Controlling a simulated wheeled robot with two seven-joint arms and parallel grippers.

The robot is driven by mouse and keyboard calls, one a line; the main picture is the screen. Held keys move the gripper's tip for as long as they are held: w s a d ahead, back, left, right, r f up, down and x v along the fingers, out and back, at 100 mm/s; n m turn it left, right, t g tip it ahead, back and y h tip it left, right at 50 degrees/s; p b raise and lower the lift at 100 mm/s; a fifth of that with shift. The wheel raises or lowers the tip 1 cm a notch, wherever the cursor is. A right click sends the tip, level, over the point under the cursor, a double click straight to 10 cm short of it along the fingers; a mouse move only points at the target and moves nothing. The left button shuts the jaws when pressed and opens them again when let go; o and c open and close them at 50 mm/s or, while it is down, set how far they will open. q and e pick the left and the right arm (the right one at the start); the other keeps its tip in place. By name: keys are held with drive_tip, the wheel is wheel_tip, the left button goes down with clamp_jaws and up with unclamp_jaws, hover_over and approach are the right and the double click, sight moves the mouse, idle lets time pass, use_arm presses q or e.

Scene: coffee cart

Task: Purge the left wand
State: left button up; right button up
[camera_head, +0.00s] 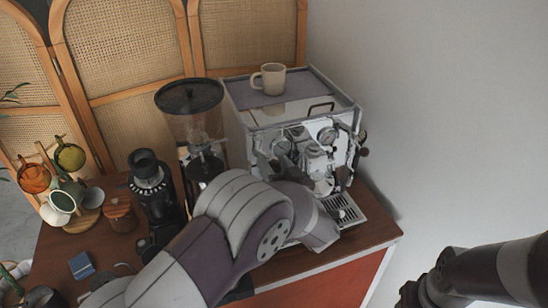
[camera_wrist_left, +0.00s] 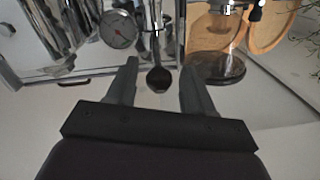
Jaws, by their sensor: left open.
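The espresso machine (camera_head: 285,125) stands on the wooden cart, silver with gauges and chrome fittings on its front. My left arm covers the lower left of its front, so the left wand cannot be made out in the head view. My left gripper (camera_wrist_left: 160,72) is open in the left wrist view. A dark rounded knob (camera_wrist_left: 158,79) on a thin metal stem shows between its fingertips, with space on both sides. Whether it touches a finger or belongs to the left wand is unclear. My right gripper (camera_head: 418,293) is at the lower right, away from the cart, its fingers unclear.
A cream mug (camera_head: 269,79) stands on top of the machine. A grinder (camera_head: 191,105) with a clear hopper and a smaller black grinder (camera_head: 152,185) stand to its left. A drip tray (camera_head: 342,209) is at the machine's front. A cup rack (camera_head: 82,206) stands at far left.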

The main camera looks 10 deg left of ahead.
use_arm(q)
drive_tip(key=shift+w+a, duration=0.1)
drive_tip(key=shift+w, duration=0.2)
